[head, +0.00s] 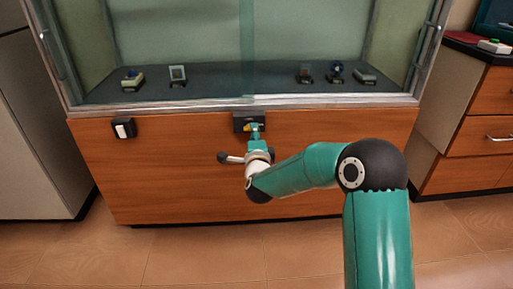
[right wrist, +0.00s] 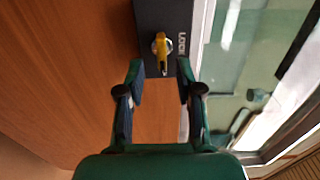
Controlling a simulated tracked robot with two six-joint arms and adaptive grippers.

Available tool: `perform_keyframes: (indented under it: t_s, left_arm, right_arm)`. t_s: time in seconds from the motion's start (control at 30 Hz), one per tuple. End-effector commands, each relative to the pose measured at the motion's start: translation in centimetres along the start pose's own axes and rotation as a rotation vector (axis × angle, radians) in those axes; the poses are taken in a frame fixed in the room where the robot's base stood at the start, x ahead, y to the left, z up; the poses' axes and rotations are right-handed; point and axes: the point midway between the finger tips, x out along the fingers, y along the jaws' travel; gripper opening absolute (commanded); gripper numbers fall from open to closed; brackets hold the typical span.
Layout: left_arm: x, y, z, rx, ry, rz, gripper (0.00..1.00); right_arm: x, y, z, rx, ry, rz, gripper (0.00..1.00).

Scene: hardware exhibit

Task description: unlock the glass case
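The glass case (head: 180,40) stands ahead on a wooden base, its glass front closed. A small dark lock box (head: 241,118) is fixed to the top edge of the wooden front, near the middle. In the right wrist view the lock box (right wrist: 178,15) reads "LOCK", and a yellow key (right wrist: 162,48) sits at its round metal keyhole. My right gripper (right wrist: 160,68) is open, its fingertips on either side of the key's near end with gaps showing. In the head view my right gripper (head: 256,131) is just in front of the lock box. My left gripper is out of view.
A dark box with a white switch (head: 123,128) is on the wooden front to the left. Several small exhibits stand inside the case. A drawer cabinet (head: 470,125) is on the right, and a pale cabinet (head: 35,130) on the left. The tiled floor in front is clear.

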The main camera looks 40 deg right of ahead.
Motion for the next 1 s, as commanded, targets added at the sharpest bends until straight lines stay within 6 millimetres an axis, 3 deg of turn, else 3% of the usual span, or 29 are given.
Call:
perform_keyframes:
  t_s: [0.53, 0.7, 1.0]
  left_arm:
    - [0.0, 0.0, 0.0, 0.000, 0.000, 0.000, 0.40]
    - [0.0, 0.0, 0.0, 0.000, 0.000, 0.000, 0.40]
    - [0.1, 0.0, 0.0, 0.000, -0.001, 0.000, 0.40]
  right_arm:
    - [-9.7, 0.2, 0.0, 0.000, -0.001, 0.003, 0.35]
    - [-10.9, 0.2, -0.1, 0.000, 0.001, 0.003, 0.35]
    - [-11.1, 0.2, -0.1, 0.001, 0.001, 0.003, 0.35]
